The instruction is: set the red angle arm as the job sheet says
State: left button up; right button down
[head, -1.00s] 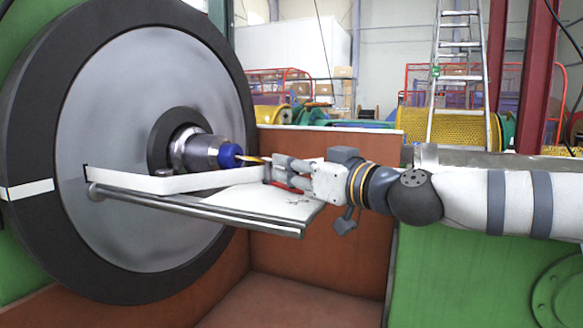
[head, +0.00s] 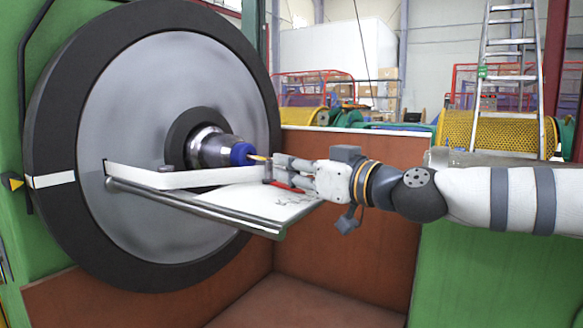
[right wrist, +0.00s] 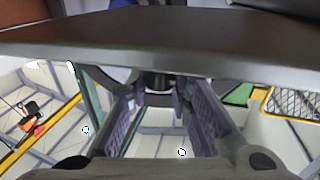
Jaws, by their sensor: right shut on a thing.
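The red angle arm (head: 287,186) shows as a short red strip over the right part of a white plate (head: 245,199) with small dark marks, too small to read. My right gripper (head: 274,167) comes in from the right and is shut on the red arm; the contact itself is mostly hidden by the fingers. A small grey post (head: 266,175) stands at the fingertips, beside a yellow tip (head: 257,158). In the right wrist view the fingers (right wrist: 158,95) close around a dark round part (right wrist: 158,80). My left gripper is not in view. No readable job sheet shows.
A big grey disc (head: 130,120) with a black rim stands at left. Its spindle ends in a blue cap (head: 242,154). A rail (head: 190,205) and a white strip (head: 190,177) run out to the plate. Brown walls (head: 345,190) enclose the space below.

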jog(key=c, duration=1.4)
grip_release()
jog(key=shift+d, duration=0.1)
jog(key=v, duration=0.7)
jog(key=shift+s+d, duration=0.1)
jog(key=shift+s, duration=0.05)
